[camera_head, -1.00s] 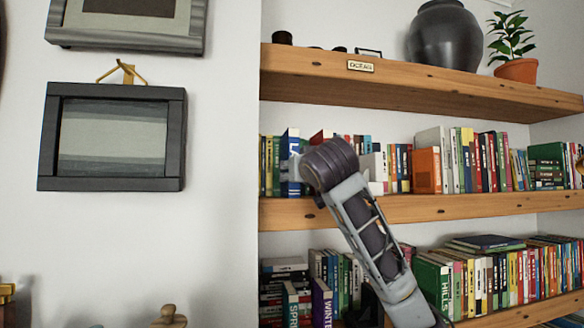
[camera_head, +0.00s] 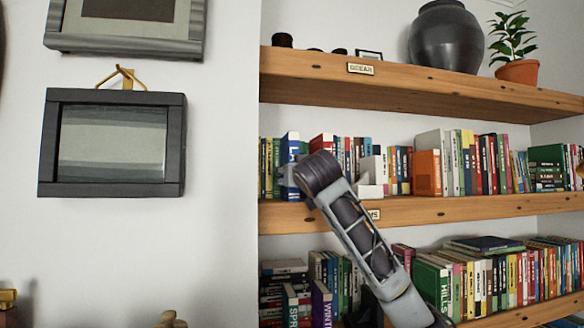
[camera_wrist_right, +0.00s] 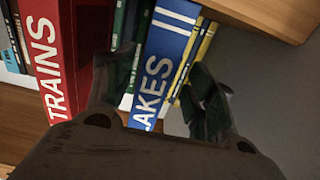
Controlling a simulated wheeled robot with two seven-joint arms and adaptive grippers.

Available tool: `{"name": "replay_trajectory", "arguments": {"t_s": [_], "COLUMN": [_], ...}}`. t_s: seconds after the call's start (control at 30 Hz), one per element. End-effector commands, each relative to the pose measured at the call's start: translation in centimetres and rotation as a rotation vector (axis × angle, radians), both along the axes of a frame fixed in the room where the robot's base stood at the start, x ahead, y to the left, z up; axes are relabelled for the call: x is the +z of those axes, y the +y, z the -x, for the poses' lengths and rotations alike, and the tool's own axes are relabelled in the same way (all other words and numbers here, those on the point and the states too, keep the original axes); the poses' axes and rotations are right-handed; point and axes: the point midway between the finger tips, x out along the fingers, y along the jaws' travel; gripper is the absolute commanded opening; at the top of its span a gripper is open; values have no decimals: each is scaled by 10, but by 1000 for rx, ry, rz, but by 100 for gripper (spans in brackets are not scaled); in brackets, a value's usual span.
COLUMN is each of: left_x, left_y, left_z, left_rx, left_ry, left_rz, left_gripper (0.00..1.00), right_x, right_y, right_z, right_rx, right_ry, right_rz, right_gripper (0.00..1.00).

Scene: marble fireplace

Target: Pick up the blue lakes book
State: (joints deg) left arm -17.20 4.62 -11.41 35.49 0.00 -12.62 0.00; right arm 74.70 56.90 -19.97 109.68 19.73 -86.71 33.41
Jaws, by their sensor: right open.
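The blue lakes book (camera_head: 290,148) stands upright on the middle shelf, near its left end. In the right wrist view the blue spine (camera_wrist_right: 168,55) shows white letters reading "AKES", the first letter hidden. My right gripper (camera_wrist_right: 160,78) is open, with one finger on each side of the lakes book's spine. I cannot tell whether the fingers touch it. My left gripper is not in view.
The shelf above (camera_head: 420,85) bears a dark vase (camera_head: 445,38) and a potted plant (camera_head: 517,70).

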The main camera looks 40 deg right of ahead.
Motion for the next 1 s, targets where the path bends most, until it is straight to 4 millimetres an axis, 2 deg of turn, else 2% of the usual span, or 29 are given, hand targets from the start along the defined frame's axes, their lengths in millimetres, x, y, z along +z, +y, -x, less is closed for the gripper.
{"name": "replay_trajectory", "arguments": {"t_s": [0.2, 0.67, 1.0], "left_x": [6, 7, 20], "left_y": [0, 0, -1], "left_z": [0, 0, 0], "left_rx": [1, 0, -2], "left_ry": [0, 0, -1], "left_rz": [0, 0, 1], "left_gripper": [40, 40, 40], "right_x": [1, 0, 1], "right_y": [-9, -11, -29], "right_z": [-16, -19, -38], "right_rx": [0, 0, -2], "right_ry": [0, 0, 2], "right_rz": [0, 0, 0], "right_gripper": [55, 55, 55]}}
